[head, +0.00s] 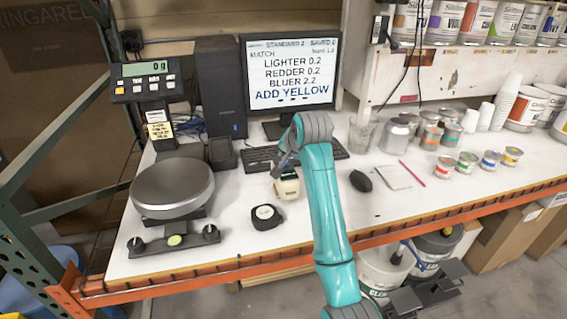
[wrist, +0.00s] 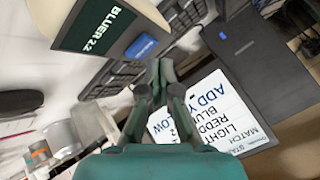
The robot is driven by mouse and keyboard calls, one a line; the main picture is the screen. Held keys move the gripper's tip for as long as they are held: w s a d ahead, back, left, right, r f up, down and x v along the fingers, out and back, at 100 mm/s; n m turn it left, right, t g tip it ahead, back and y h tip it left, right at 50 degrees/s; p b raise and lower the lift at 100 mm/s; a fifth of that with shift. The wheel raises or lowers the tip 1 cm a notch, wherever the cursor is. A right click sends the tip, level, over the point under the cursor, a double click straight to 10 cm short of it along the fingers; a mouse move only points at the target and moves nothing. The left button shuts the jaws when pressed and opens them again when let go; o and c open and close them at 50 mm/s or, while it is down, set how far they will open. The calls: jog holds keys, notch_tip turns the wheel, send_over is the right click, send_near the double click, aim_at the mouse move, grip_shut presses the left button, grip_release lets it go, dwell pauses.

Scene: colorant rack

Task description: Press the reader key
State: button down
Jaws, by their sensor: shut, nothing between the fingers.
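The reader is a cream handheld device (head: 287,186) standing on the white bench in front of the keyboard. In the wrist view the reader (wrist: 120,22) fills the upper left, with a dark display reading "BLUER 2.2". A blue key (wrist: 141,46) shows on its dark end, beside the display. My gripper (head: 279,170) is shut and empty, just above the reader in the head view. In the wrist view my gripper's fingertips (wrist: 158,68) are close below the blue key in the picture; whether they touch it I cannot tell. My gripper partly hides the reader in the head view.
The monitor (head: 290,78) shows "ADD YELLOW" behind the keyboard (head: 262,158). A tape measure (head: 267,216) and a mouse (head: 361,181) lie near the reader. A scale (head: 172,188) stands at left; small cans (head: 467,162) stand at right.

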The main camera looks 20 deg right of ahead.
jog(key=shift+r, duration=0.1)
jog(key=shift+r, duration=2.5)
